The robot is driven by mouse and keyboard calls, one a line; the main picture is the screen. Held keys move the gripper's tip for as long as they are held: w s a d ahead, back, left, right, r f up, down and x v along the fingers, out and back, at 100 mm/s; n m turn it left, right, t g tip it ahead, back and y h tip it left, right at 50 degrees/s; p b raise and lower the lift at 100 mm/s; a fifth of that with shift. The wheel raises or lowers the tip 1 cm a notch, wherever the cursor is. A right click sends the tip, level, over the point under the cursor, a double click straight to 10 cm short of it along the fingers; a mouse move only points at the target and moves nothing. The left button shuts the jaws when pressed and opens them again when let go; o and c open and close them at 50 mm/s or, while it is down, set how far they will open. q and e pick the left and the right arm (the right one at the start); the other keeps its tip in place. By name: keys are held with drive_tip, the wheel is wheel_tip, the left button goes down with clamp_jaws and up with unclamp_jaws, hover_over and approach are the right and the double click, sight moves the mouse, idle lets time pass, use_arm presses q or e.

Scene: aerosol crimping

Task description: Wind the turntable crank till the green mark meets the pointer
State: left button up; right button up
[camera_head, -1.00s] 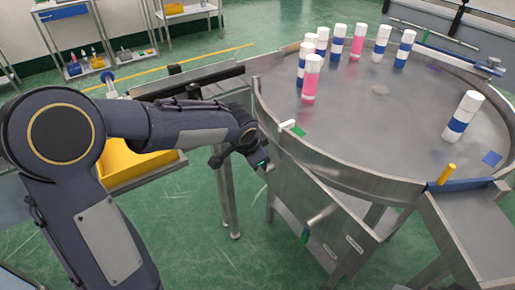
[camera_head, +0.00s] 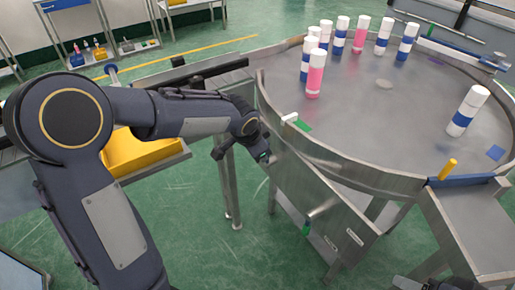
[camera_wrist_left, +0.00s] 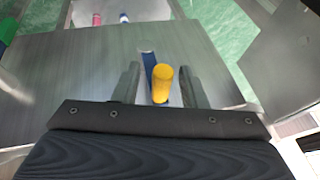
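The round steel turntable (camera_head: 400,120) carries a green mark (camera_head: 304,125) near its left rim. A small white piece (camera_head: 290,118), possibly the pointer, sits on the rim close beside it. My left gripper (camera_head: 262,155) is at the side of the housing below that rim. In the left wrist view, a yellow knob (camera_wrist_left: 162,85) on a blue arm (camera_wrist_left: 148,62), seemingly the crank, stands between the spread fingers with small gaps on both sides. The head view hides this knob. A dark part at the bottom edge may be my right gripper (camera_head: 418,284); its fingers are unclear.
Several white cans with blue or pink bands (camera_head: 315,74) stand at the turntable's back left; one more can (camera_head: 467,111) stands at right. A yellow peg (camera_head: 448,169) stands by a blue strip at the right chute.

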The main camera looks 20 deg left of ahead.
use_arm(q)
drive_tip(key=v, duration=0.8)
drive_tip(key=shift+p, duration=0.3)
drive_tip(key=shift+f, duration=0.1)
idle(0.4)
drive_tip(key=s+a+r+n+h+p, duration=0.1)
drive_tip(key=s+n, duration=0.9)
drive_tip(key=s, duration=1.4)
drive_tip(key=r+h+p, duration=0.1)
drive_tip(key=h+p, duration=0.1)
drive_tip(key=p, duration=0.1)
drive_tip(key=shift+a, duration=0.15)
drive_tip(key=shift+c, duration=0.4)
